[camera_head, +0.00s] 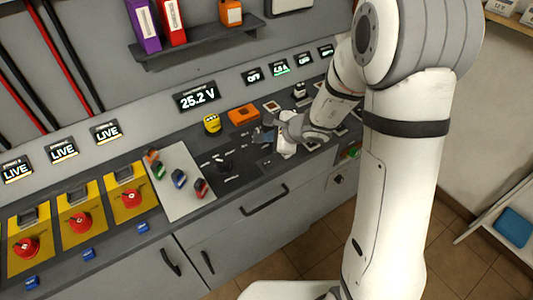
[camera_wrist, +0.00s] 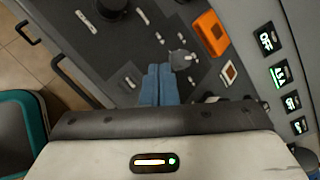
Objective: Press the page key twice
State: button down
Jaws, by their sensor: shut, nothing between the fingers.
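No label reading "page" can be made out, so I cannot tell which control is the page key. A small square key with a pale frame (camera_head: 271,106) sits on the dark counter right of the orange block; it also shows in the wrist view (camera_wrist: 229,73). My gripper (camera_head: 264,133) is over the counter in front of the orange block. In the wrist view my gripper's blue fingers (camera_wrist: 160,70) are shut and empty, beside a small grey fitting (camera_wrist: 182,60). Whether the fingertips touch the panel cannot be told.
A voltage display (camera_head: 196,97) reads 25.2 V. An orange block (camera_head: 243,114) and a yellow item (camera_head: 212,124) stand behind my gripper. Red switches on yellow plates (camera_head: 80,222) are farther left.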

jog(key=shift+w+d+f+m, duration=0.1)
jog(key=shift+w+f+m, duration=0.2)
jog(key=shift+f+m, duration=0.1)
jog(key=shift+f, duration=0.1)
jog(key=b, duration=0.5)
send_over(270, 164)
notch_tip(270, 164, down, 7)
jog(key=shift+s+f, duration=0.1)
jog(key=shift+f, duration=0.05)
jog(key=shift+f+b, duration=0.65)
jog(key=shift+b, duration=0.15)
jog(key=shift+f+b, duration=0.2)
jog(key=shift+b, duration=0.15)
dwell(0.9)
jog(key=shift+f+b, duration=0.25)
jog(key=shift+b, duration=0.2)
